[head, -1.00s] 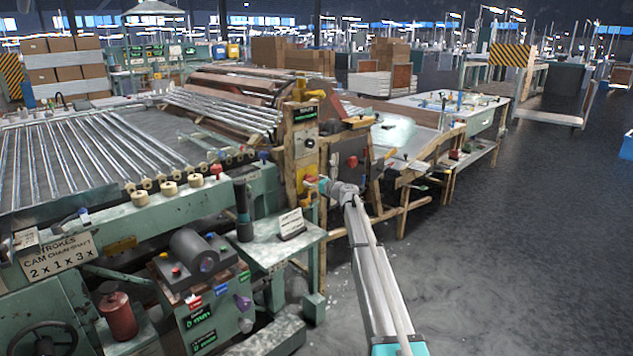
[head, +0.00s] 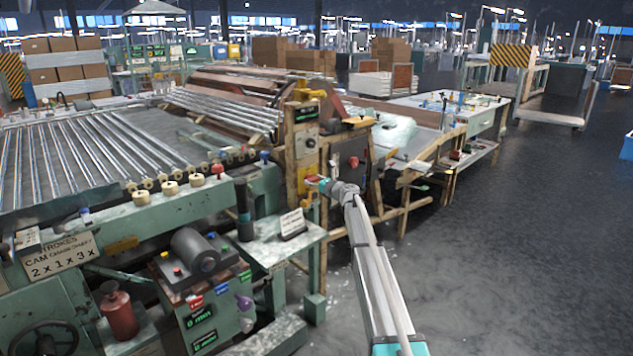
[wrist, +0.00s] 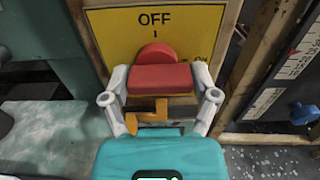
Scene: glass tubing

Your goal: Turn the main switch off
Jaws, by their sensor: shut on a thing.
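The main switch is a red rotary handle (wrist: 160,78) on a yellow plate (wrist: 112,30) in the wrist view. "OFF" and a short mark stand on the plate above the round red hub. A second label at the hub's right is mostly hidden. The handle's broad red bar lies level across the wrist view, and I cannot tell exactly which mark it points to. My gripper (wrist: 160,88) is shut on the handle, one finger at each end of the bar. In the head view my gripper (head: 324,184) reaches the yellow panel on the wooden-edged post, and the handle shows only as a small red patch.
A green side table (head: 285,250) with a small sign stands left of my arm. A wooden-framed bench (head: 425,165) stands to the right. A dark upright with a white scale (wrist: 275,88) is close on the right in the wrist view. Open floor (head: 510,250) lies to the right.

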